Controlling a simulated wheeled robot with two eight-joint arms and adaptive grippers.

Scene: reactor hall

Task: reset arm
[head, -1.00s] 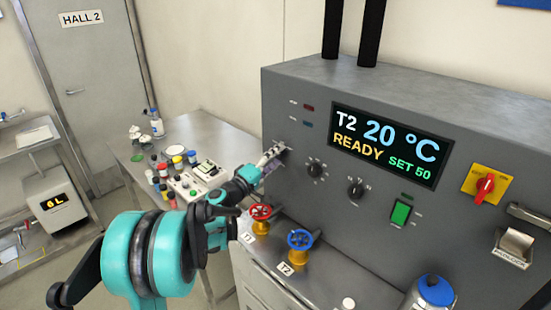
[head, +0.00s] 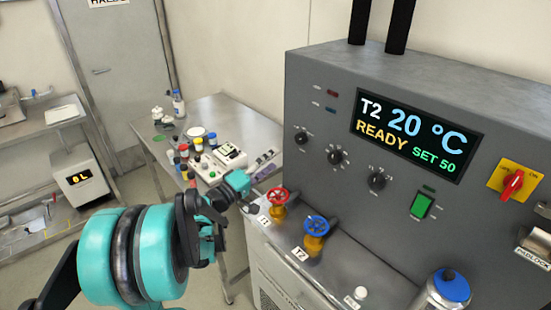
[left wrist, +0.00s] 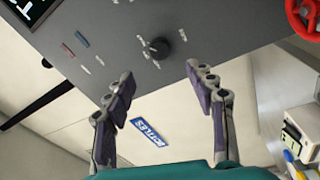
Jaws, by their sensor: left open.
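My left arm reaches in from the left in the head view. Its gripper (head: 262,168) is in front of the left end of the grey control panel (head: 420,75), above the red valve. In the left wrist view the two fingers of the left gripper (left wrist: 168,100) stand wide apart with nothing between them. A black knob (left wrist: 160,47) on the panel shows beyond the fingertips, apart from them. My right gripper is not in view.
A red valve wheel (head: 278,196) and a blue valve wheel (head: 316,226) stand on the ledge below the panel. A metal table (head: 235,115) behind holds several bottles and a small device. A blue-capped flask (head: 452,285) stands at the lower right.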

